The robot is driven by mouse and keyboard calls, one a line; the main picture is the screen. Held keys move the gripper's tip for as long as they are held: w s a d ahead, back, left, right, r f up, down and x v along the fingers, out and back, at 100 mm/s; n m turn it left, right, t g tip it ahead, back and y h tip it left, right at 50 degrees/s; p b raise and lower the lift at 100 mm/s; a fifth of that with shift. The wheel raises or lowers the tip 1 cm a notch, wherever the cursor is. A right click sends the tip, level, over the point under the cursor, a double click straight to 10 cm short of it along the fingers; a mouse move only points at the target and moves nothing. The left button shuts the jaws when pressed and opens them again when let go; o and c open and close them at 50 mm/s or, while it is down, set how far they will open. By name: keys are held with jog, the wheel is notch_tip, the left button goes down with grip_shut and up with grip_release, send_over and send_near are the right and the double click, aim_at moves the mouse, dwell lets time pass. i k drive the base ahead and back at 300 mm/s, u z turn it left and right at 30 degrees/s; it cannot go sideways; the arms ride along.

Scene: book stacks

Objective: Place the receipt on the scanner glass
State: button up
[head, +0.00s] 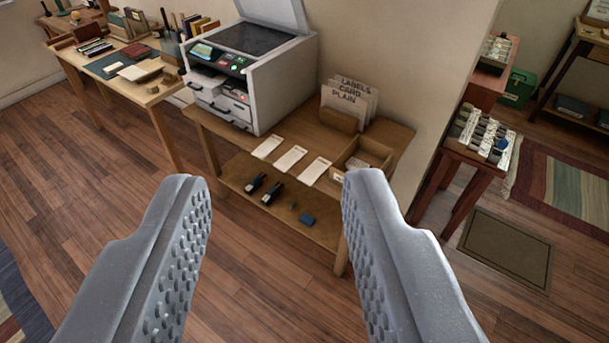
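The scanner (249,70) is a white and dark machine on a wooden table, with its lid raised and its dark glass (256,38) bare. Three white paper slips lie in a row on the table in front of it: a left slip (267,147), a middle slip (290,158) and a right slip (316,171). I cannot tell which, if any, is the receipt. My gripper (278,190) is open and empty, its two grey fingers wide apart in the foreground, with the slips seen between and beyond the fingertips.
The wooden table (390,131) also bears a card holder (347,106) and an open wooden box (362,160). Dark small items (272,193) lie on its lower shelf. A desk (150,92) stands left, a card-tray stand (480,147) right. Wooden floor (100,165) is clear at left.

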aim_at(258, 41)
jog(key=u, duration=0.45)
jog(key=i, duration=2)
jog(key=z, duration=0.6)
